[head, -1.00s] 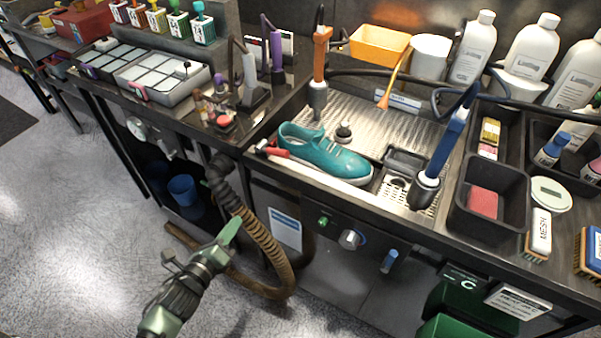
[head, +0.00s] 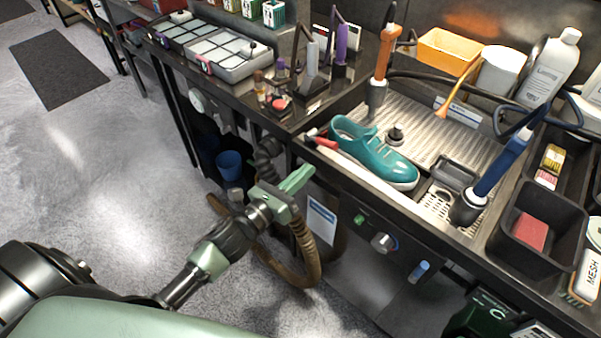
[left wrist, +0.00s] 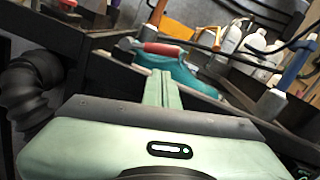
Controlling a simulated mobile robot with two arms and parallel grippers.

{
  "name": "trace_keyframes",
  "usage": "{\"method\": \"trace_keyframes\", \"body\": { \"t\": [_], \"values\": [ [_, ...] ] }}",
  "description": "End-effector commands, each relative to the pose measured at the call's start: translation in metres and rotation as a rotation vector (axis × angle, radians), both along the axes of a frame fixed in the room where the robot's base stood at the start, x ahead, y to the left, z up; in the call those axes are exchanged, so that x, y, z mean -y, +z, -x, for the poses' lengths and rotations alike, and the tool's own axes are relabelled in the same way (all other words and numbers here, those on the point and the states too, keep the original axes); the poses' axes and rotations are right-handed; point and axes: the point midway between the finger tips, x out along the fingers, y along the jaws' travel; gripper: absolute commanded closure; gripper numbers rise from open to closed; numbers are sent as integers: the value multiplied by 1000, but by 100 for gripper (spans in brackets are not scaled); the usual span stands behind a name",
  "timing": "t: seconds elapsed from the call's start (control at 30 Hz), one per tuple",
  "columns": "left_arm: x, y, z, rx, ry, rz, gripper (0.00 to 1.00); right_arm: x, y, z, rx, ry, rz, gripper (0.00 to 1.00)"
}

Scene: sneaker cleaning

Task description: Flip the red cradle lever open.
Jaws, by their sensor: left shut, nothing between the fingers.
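The red cradle lever (head: 324,143) sits at the left end of the teal sneaker (head: 372,153), at the front left of the sink tray. In the left wrist view the red lever (left wrist: 163,49) shows just beyond the fingertips, in front of the teal sneaker (left wrist: 185,72). My left gripper (head: 304,176) is shut and empty. It is in front of the bench edge, below and a little left of the lever, with a visible gap in the head view. The cradle under the sneaker is mostly hidden. My right gripper is out of view.
A ribbed brown hose (head: 304,250) hangs in front of the bench near my left gripper. A blue-handled tool (head: 502,165) and an orange-handled tool (head: 385,62) stand at the tray. A black bin (head: 520,258) is at right.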

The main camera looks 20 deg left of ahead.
Motion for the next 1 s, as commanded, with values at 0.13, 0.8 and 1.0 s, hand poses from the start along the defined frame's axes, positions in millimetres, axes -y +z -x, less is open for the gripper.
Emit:
{"method": "trace_keyframes", "body": {
  "t": [0.13, 0.8, 1.0],
  "values": [
    [10, 5, -28, 1, -1, 3, 100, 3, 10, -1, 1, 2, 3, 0],
    [21, 3, -60, -2, 0, 2, 100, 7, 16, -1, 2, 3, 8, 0],
    [22, 5, -60, -16, 0, 41, 100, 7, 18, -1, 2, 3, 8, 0]
  ]
}}
